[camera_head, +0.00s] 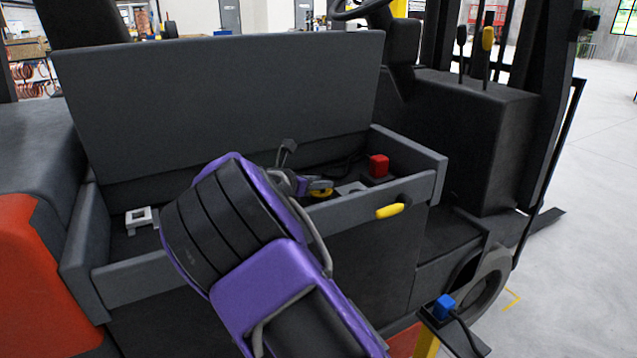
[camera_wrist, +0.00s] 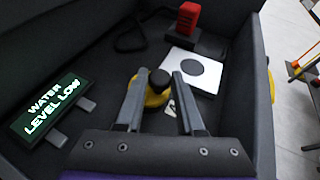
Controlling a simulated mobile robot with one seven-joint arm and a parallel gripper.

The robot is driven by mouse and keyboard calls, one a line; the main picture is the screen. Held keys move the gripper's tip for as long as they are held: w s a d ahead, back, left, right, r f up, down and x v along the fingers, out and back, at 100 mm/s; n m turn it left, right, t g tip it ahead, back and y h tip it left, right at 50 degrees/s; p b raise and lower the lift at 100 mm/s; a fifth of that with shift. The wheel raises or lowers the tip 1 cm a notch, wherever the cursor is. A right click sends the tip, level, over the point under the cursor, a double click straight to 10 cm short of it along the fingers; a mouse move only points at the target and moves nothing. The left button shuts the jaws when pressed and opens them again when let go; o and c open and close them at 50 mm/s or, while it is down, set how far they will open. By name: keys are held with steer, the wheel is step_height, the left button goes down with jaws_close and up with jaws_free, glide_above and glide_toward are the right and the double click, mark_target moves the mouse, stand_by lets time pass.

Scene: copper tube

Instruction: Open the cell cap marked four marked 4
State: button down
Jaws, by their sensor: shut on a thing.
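A yellow cell cap (camera_wrist: 152,98) with a black knob (camera_wrist: 160,80) is low in the wrist view's middle, inside the dark battery compartment. A small white mark (camera_wrist: 172,107) shows beside it, partly hidden by a finger; I cannot read it for certain. My gripper (camera_wrist: 162,77) is shut on the cap, one finger at each side. In the head view my gripper (camera_head: 302,186) reaches down into the compartment, and the yellow cap (camera_head: 322,192) shows just at its tip. The cap looks down in place; whether it is loosened cannot be told.
A lit "WATER LEVEL LOW" display (camera_wrist: 48,108) is at left in the wrist view. A white plate with a dark disc (camera_wrist: 195,72) and a red connector (camera_wrist: 188,18) lie beyond the cap. The compartment's front wall (camera_head: 150,272) and raised lid (camera_head: 220,90) bound the space.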

steer(key=shift+r+p, duration=0.15)
steer(key=shift+p, duration=0.15)
steer(key=p, duration=0.1)
steer(key=r+p, duration=0.1)
steer(key=p, duration=0.1)
steer(key=shift+w+a+n+g+h, duration=0.15)
steer(key=shift+w+n+g+h, duration=0.15)
steer(key=shift+n+g, duration=0.1)
steer(key=shift+w+a+r+n+g+p, duration=0.25)
steer(key=shift+n+g+p, duration=0.2)
steer(key=shift+p, duration=0.3)
steer(key=shift+w+a+r+n+g+h, duration=0.3)
steer(key=shift+w+a+n+g+h, duration=0.45)
steer(key=shift+n+g, duration=0.25)
steer(key=shift+w+a+r+n, duration=0.1)
steer(key=shift+w+a+n, duration=0.15)
steer(key=shift+a+n, duration=0.2)
steer(key=shift+w+a+n, duration=0.2)
steer(key=shift+a+n, duration=0.1)
steer(key=shift+a, duration=0.2)
steer(key=shift+s+d+g, duration=0.15)
steer(key=shift+d+g, duration=0.3)
steer(key=shift+g, duration=0.1)
steer(key=shift+d+h, duration=0.2)
steer(key=shift+h, duration=0.05)
steer(key=shift+d, duration=0.2)
